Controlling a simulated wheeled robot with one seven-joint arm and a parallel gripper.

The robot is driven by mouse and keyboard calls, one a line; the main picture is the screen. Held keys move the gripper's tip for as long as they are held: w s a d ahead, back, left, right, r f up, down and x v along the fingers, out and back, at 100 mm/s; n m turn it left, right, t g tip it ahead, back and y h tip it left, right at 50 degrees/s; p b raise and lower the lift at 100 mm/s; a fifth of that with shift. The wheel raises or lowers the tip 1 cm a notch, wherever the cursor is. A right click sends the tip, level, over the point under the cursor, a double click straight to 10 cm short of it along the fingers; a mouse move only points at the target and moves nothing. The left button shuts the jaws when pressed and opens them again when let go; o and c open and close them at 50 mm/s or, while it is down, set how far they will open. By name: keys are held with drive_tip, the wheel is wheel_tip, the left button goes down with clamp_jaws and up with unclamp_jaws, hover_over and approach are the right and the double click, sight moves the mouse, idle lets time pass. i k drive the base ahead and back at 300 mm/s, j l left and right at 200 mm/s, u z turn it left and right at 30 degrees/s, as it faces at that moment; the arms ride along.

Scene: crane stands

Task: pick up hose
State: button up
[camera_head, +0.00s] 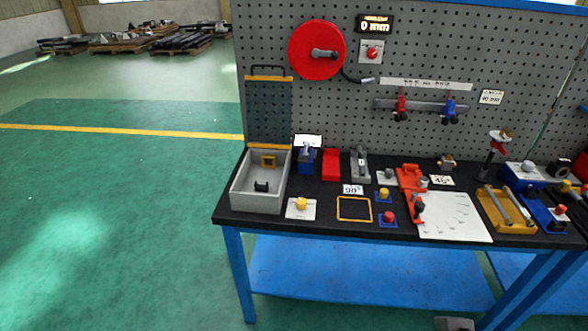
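A round red reel (304,62) with a grey crank is mounted on the perforated grey wall panel. A short dark hose (348,76) comes out beside the reel's lower right edge and curves down to the right. It ends in a light grey tip (367,80) that hangs free against the panel. My gripper and arm are not in view.
A black-topped workbench (250,219) with blue legs stands below the panel. It carries a grey open box (238,188), red and blue fixtures and a yellow tray (499,221). A rail (385,103) with red and blue clamps sits right of the hose. Green floor at left is clear.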

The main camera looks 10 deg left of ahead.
sight(362, 173)
drive_tip(key=i+l+u, duration=0.1)
drive_tip(key=i+u, duration=0.2)
drive_tip(key=i, duration=0.2)
drive_tip(key=i+l+u, duration=0.25)
drive_tip(key=i, duration=0.2)
drive_tip(key=i+l+u, duration=0.3)
drive_tip(key=i, duration=0.2)
drive_tip(key=j, duration=0.1)
